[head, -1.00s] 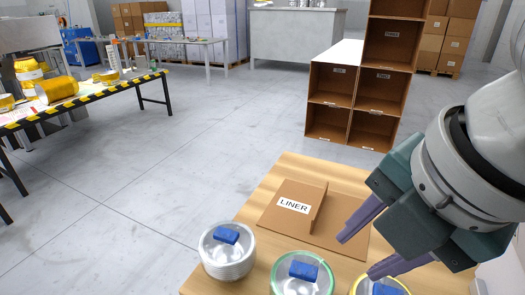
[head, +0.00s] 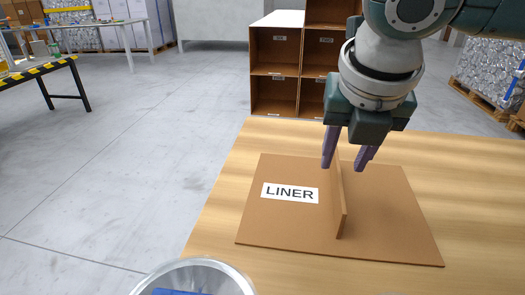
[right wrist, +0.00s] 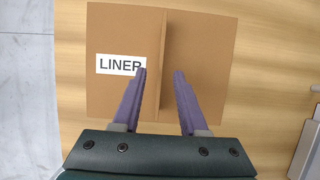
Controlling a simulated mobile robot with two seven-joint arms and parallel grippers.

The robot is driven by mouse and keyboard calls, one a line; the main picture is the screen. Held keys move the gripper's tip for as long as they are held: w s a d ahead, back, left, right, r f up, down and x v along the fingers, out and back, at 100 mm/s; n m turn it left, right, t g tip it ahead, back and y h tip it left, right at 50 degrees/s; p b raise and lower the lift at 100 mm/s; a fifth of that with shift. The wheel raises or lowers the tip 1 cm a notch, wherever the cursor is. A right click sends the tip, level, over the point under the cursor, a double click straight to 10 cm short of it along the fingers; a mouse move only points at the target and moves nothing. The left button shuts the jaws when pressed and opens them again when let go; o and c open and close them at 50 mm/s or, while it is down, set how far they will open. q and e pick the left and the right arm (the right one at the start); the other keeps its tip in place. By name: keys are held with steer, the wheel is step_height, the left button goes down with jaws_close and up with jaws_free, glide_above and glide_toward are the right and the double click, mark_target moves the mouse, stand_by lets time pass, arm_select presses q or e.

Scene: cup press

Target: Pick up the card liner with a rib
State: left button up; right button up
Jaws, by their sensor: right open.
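The card liner (head: 390,215) is a flat brown sheet lying on the wooden table, with a white "LINER" label on its left half. Its upright rib (head: 341,205) runs across the middle. My right gripper (head: 346,168) is open and points down above the far part of the rib, with one purple finger on each side of it. In the right wrist view the liner (right wrist: 205,50) lies below, and the rib (right wrist: 163,60) runs between the two open fingertips (right wrist: 160,72). Whether the fingers touch the rib cannot be told. My left gripper is not in view.
A clear round container (head: 235,280) with a blue item inside stands at the near left edge. Brown shelves (head: 275,50) stand behind the table, and open floor (head: 130,150) lies to the left.

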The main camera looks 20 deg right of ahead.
mark_target(340, 174)
steer(key=x, duration=0.2)
steer(key=b+x, duration=0.1)
steer(key=x, duration=0.1)
steer(key=shift+s+f, duration=0.2)
steer(key=shift+w+d+f+b, duration=0.1)
steer(key=shift+w+f+b, duration=0.1)
steer(key=shift+f+b, duration=0.1)
jaws_close()
